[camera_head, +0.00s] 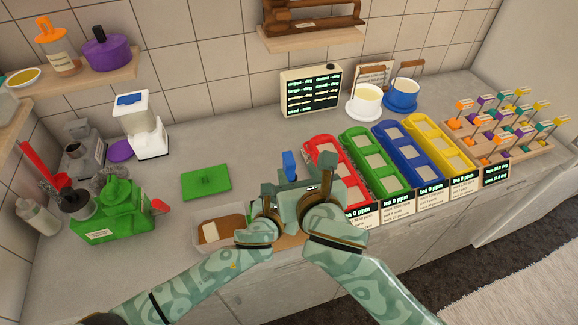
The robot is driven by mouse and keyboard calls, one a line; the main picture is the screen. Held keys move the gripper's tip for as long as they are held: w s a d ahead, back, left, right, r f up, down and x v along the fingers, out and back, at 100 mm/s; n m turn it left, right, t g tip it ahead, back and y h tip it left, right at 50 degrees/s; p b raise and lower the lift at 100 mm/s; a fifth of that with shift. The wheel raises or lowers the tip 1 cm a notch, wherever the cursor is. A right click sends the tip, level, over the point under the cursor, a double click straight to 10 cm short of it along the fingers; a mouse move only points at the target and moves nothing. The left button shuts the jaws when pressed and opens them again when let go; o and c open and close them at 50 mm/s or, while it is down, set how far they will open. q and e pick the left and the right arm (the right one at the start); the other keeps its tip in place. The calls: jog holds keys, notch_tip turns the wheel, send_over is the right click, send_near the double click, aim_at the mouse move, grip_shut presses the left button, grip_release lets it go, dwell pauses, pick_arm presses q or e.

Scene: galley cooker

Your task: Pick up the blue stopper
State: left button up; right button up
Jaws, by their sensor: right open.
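A small upright blue piece (289,165), which looks like the blue stopper, shows just behind my grippers at the middle of the counter. Its lower part is hidden by them. My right gripper (303,193) is open in front of and just right of the blue piece; I cannot tell whether it touches it. My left gripper (268,205) is close beside the right one, at its left. Its fingers overlap the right gripper in the picture, so I cannot tell its opening.
Red (340,172), green (375,160), blue (409,154) and yellow (440,146) trays stand close at the right. A brown tray (208,246) lies under my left arm. A green board (206,181) lies on the counter, with bare counter around it. A green machine (115,212) stands farther left.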

aim_at(287, 157)
jog(key=x, duration=0.8)
jog(key=shift+w+a+r, duration=0.1)
jog(key=shift+a+r, duration=0.05)
jog(key=shift+a, duration=0.1)
jog(key=shift+c, duration=0.3)
grip_shut()
